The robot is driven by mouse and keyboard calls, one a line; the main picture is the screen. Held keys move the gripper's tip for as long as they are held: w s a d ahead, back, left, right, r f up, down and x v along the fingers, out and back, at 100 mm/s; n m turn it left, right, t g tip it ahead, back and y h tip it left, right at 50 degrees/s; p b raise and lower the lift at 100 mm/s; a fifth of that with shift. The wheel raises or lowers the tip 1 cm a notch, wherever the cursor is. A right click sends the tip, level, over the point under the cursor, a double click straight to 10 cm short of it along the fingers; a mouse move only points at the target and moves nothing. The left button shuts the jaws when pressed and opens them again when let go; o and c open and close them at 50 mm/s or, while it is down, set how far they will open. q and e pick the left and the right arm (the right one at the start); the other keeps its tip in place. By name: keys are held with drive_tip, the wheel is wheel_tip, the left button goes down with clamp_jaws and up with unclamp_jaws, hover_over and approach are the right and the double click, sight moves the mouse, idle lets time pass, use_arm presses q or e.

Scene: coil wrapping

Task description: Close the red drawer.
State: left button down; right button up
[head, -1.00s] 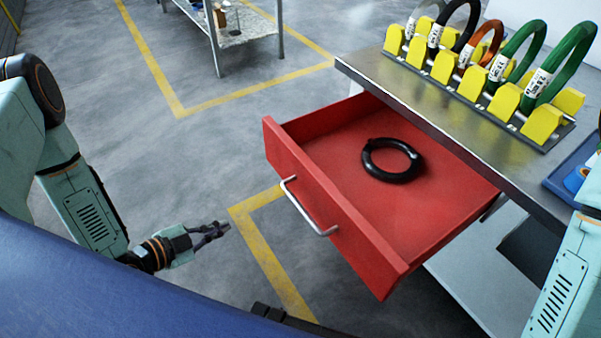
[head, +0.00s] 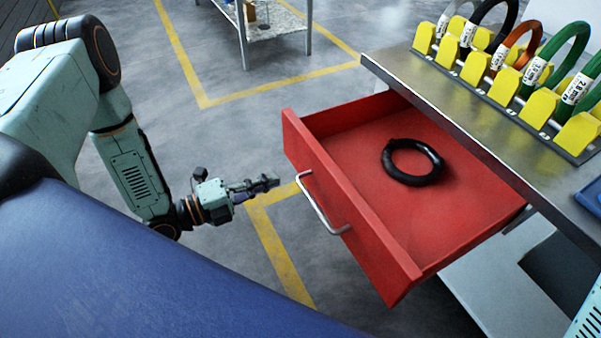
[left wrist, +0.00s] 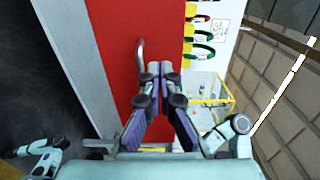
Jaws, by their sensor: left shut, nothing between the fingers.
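The red drawer (head: 358,212) is pulled open from under the metal table, and its front faces my left arm. A black coil (head: 412,162) lies flat inside it. A silver bar handle (head: 322,205) is on the drawer front. My left gripper (head: 272,182) is shut and empty, a short way to the left of the drawer front near the upper end of the handle. In the left wrist view the shut fingertips (left wrist: 172,70) point at the red front (left wrist: 125,40), with the handle (left wrist: 141,60) just left of them. My right gripper is not in view.
The metal table (head: 440,95) carries a rack of yellow holders (head: 500,85) with several coloured coils. A blue tray (head: 592,195) sits at its right edge. A shelf unit (head: 270,22) stands farther back. The grey floor left of the drawer is clear.

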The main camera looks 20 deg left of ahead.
sight(314, 165)
use_arm(q)
drive_tip(key=b+x, duration=0.2)
drive_tip(key=x, duration=0.4)
drive_tip(key=shift+w+d+f, duration=0.1)
drive_tip(key=shift+d+f, duration=0.05)
drive_tip(key=shift+b+x, duration=0.35)
drive_tip(key=shift+x, duration=0.45)
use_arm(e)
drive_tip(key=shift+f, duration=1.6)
